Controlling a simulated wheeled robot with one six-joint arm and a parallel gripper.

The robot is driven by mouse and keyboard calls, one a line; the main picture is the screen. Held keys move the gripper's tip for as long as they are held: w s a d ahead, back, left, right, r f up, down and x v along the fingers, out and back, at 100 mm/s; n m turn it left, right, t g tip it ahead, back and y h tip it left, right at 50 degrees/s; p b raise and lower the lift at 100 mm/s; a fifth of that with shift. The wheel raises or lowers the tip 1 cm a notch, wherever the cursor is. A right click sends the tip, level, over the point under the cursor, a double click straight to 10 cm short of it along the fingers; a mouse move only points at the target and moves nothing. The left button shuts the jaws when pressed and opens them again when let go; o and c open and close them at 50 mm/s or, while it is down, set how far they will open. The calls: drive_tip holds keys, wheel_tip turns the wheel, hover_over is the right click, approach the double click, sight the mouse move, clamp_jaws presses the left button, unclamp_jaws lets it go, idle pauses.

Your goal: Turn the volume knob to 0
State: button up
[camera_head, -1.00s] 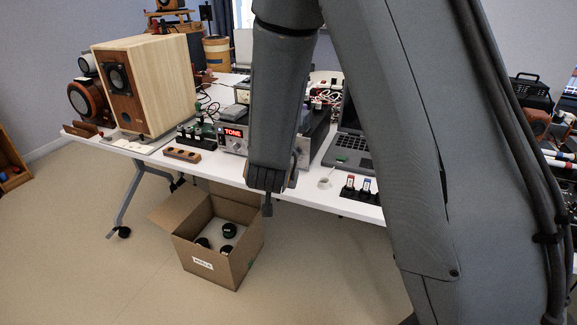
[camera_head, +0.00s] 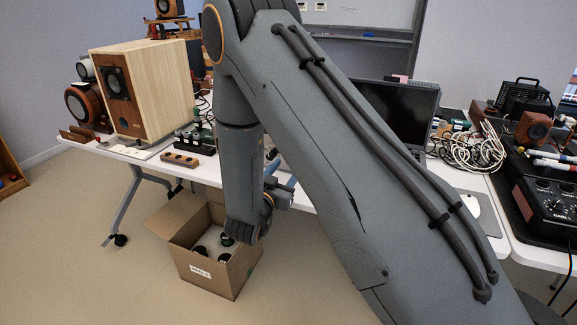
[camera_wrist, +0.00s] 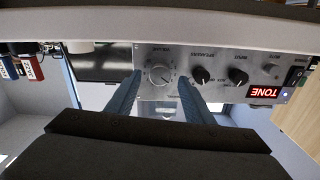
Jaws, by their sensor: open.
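The volume knob (camera_wrist: 160,74) is a round silver dial on the amplifier's silver front panel (camera_wrist: 214,91), shown upside down in the wrist view. My gripper (camera_wrist: 160,82) is open, with one blue-grey finger on each side of the knob in that view. I cannot tell whether the fingers touch the knob. In the head view my arm hides the amplifier and the knob.
A wooden speaker (camera_head: 150,85) stands at the left of the white table (camera_head: 205,172). An open cardboard box (camera_head: 240,272) sits on the floor beneath. A laptop (camera_head: 405,110) stands behind my arm. Cables (camera_head: 475,150) and a black mixer (camera_head: 552,200) are on the right.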

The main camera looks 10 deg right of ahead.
drive_tip(key=shift+x, duration=1.3)
drive_tip(key=c, duration=1.1)
drive_tip(key=shift+o, duration=0.2)
